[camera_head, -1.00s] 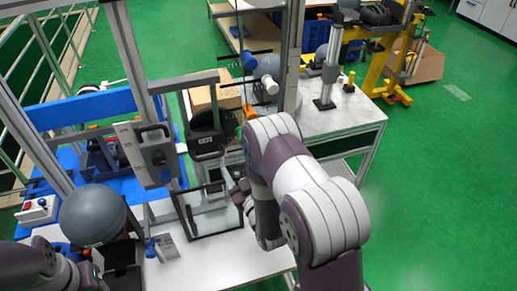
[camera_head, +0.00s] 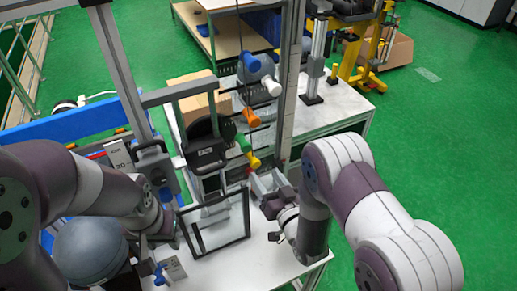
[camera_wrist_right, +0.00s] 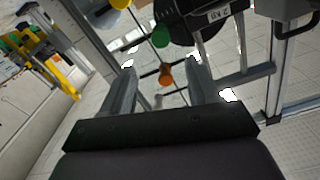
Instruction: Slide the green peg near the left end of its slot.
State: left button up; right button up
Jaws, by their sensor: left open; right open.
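The green peg (camera_head: 243,142) sticks out of the tower between the orange peg (camera_head: 250,117) and the yellow peg (camera_head: 253,161). In the right wrist view the green peg (camera_wrist_right: 160,37) shows above the orange peg (camera_wrist_right: 165,77), beyond the fingertips. My right gripper (camera_head: 268,218) is open and empty, below and right of the green peg in the head view and apart from it. Its spread fingers also show in the right wrist view (camera_wrist_right: 161,66). My left gripper (camera_head: 176,222) is at the lower left, far from the peg. The green peg's slot is not clear.
A blue peg (camera_head: 249,61) and a white peg (camera_head: 272,86) sit higher on the tower. A dark frame (camera_head: 219,247) stands on the white table between my grippers. A grey sphere (camera_head: 88,250) is at the lower left. A metal post (camera_head: 288,85) stands right of the pegs.

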aim_at(247, 149)
jog(key=p+x, duration=0.2)
jog(key=x, duration=0.8)
jog(key=shift+w+a, duration=0.2)
jog(key=shift+w, duration=0.45)
